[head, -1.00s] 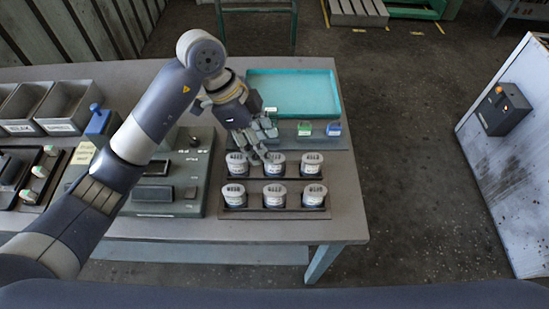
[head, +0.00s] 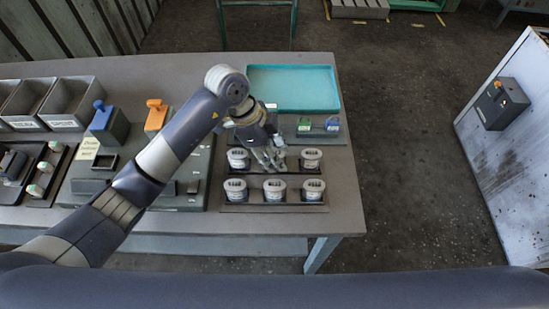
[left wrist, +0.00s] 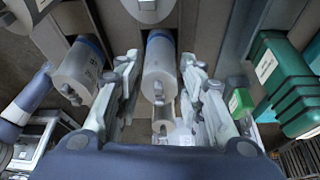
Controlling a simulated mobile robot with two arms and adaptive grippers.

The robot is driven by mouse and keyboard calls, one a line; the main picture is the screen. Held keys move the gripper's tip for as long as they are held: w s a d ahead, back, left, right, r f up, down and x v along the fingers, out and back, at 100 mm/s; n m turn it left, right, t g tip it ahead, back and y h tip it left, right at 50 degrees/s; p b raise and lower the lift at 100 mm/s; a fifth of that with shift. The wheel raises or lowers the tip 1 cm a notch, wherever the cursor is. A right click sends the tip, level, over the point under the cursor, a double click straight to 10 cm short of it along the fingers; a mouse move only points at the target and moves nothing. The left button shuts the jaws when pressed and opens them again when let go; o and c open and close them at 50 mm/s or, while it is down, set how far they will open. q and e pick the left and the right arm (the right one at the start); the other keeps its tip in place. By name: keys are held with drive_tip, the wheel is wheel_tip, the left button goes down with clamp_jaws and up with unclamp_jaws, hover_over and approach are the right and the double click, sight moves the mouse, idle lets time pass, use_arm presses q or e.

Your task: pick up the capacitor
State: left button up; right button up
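My left gripper (head: 268,158) reaches down over the back row of a dark rack that holds white, blue-banded capacitors. In the left wrist view its fingers (left wrist: 160,85) stand apart on either side of a capacitor (left wrist: 160,65), with small gaps showing; I cannot tell for certain whether they touch it. In the head view the gripper hides this back-middle spot. The other capacitors stand upright: back left (head: 238,158), back right (head: 311,158), and a front row with a middle one (head: 274,189). My right gripper is not in view.
Behind the rack are a green block (head: 304,125), a blue block (head: 332,124) and a teal tray (head: 292,90). Grey bins (head: 66,103) and a fixture with an orange handle (head: 155,114) lie left. The table edge is close on the right.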

use_arm(q)
drive_tip(key=c, duration=0.3)
drive_tip(key=shift+c, duration=0.2)
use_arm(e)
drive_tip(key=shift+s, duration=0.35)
use_arm(q)
drive_tip(key=shift+r, duration=0.1)
